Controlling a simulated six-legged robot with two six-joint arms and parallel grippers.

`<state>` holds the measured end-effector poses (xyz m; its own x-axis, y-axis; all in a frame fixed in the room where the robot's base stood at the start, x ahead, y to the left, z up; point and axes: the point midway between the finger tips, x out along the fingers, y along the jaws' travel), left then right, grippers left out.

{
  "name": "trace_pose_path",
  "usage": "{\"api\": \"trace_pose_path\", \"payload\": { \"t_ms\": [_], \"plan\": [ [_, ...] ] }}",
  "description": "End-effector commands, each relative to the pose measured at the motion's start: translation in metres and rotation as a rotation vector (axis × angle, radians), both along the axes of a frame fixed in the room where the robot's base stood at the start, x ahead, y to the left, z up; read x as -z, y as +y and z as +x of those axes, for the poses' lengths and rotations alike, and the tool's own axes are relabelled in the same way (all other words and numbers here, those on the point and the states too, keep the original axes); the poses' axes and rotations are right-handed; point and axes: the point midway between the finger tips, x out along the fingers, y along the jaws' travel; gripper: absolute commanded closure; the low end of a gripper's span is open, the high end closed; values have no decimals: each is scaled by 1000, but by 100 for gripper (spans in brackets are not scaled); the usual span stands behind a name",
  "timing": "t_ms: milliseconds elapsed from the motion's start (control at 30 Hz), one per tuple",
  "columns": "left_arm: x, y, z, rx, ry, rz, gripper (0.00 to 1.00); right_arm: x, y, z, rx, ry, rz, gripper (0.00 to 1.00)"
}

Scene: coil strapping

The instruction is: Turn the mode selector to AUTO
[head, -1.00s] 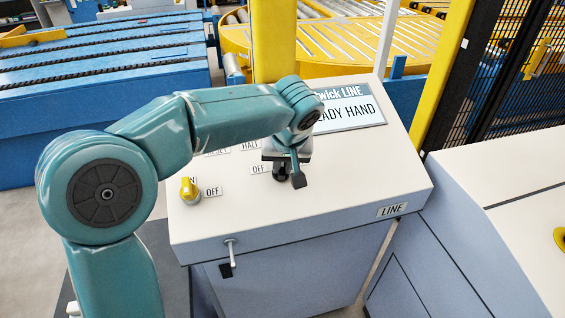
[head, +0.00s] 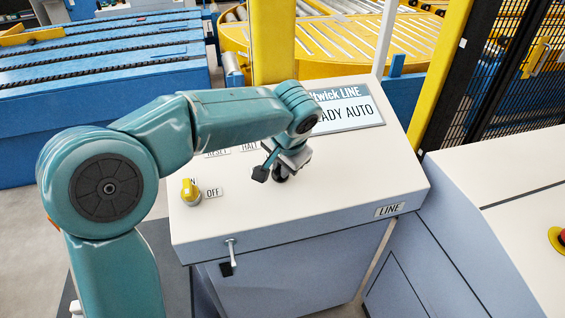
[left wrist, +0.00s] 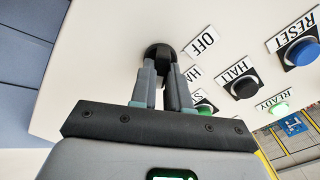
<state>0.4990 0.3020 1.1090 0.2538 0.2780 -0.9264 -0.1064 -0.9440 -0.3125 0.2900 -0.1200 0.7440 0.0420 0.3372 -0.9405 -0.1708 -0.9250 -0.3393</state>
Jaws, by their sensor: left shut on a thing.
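The mode selector, a dark round knob (head: 281,176), sits on the sloping cream top of the LINE console (head: 350,180), mostly hidden by my gripper in the head view. My left gripper (head: 277,166) is shut on it from above. In the left wrist view, the two grey fingers (left wrist: 163,72) close on the selector, whose black round base (left wrist: 157,50) shows beyond them. The console display (head: 345,112) reads "...ADY AUTO", its left part covered by my arm. My right gripper is not in view.
A yellow ON/OFF switch (head: 190,191) stands at the console's left. A red button (head: 559,238) is at the far right.

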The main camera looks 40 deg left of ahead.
Motion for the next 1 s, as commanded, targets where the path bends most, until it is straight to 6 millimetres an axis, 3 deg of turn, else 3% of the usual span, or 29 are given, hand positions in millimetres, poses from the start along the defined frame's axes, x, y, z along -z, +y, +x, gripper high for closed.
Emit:
{"api": "trace_pose_path", "payload": {
  "t_ms": [633,667,733,1000],
  "plan": [
    [0,0,0,52,17,14,100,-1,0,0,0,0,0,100],
    [0,0,0,52,17,13,81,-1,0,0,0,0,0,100],
    [0,0,0,51,16,13,58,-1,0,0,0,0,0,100],
    [0,0,0,49,15,12,58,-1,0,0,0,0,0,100]
  ]
}}
